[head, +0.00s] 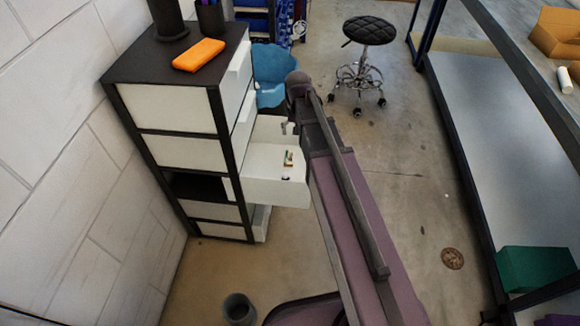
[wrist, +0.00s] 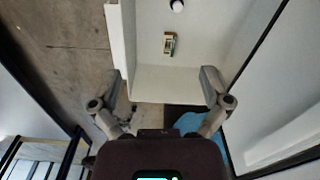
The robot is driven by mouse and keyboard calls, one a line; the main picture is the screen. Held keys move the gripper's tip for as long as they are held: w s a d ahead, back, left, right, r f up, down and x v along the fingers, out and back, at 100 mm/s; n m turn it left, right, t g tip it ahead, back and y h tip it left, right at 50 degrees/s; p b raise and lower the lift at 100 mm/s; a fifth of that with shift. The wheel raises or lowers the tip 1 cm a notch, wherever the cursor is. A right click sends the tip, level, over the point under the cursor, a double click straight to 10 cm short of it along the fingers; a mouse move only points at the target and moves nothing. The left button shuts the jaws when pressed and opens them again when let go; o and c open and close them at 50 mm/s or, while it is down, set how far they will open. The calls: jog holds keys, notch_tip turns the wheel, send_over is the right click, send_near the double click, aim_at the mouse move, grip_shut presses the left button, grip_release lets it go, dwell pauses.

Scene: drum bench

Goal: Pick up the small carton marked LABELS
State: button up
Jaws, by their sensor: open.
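A small carton (wrist: 170,43), tan and green with a pale face, lies on the white floor of a pulled-out drawer (head: 262,188). Its print is too small to read. The carton also shows in the head view (head: 289,158). My gripper (wrist: 161,84) is open and empty, its two fingers spread wide. In the wrist view the carton lies beyond the fingertips, between their lines and apart from them. In the head view my gripper is at the drawer's far side, partly hidden by my arm.
A small white and dark round item (wrist: 177,6) lies in the same drawer. The drawer belongs to a dark-framed cabinet (head: 175,107) with an orange item (head: 199,55) on top. A blue chair (head: 268,72) stands behind; a black stool (head: 369,32) stands on open floor.

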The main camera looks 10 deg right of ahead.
jog(key=m+b, duration=0.2)
jog(key=b, duration=1.3)
send_over(289, 162)
notch_tip(289, 162, down, 17)
jog(key=shift+w+r, duration=0.15)
jog(key=shift+w, duration=0.05)
jog(key=shift+a+b, duration=0.1)
jog(key=shift+b, duration=0.2)
notch_tip(289, 162, down, 9)
jog(key=b, duration=0.8)
jog(key=shift+r, duration=0.2)
jog(key=shift+f, duration=0.1)
jog(key=shift+f+b, duration=2.5)
jog(key=shift+b, duration=0.2)
jog(key=c, duration=1.2)
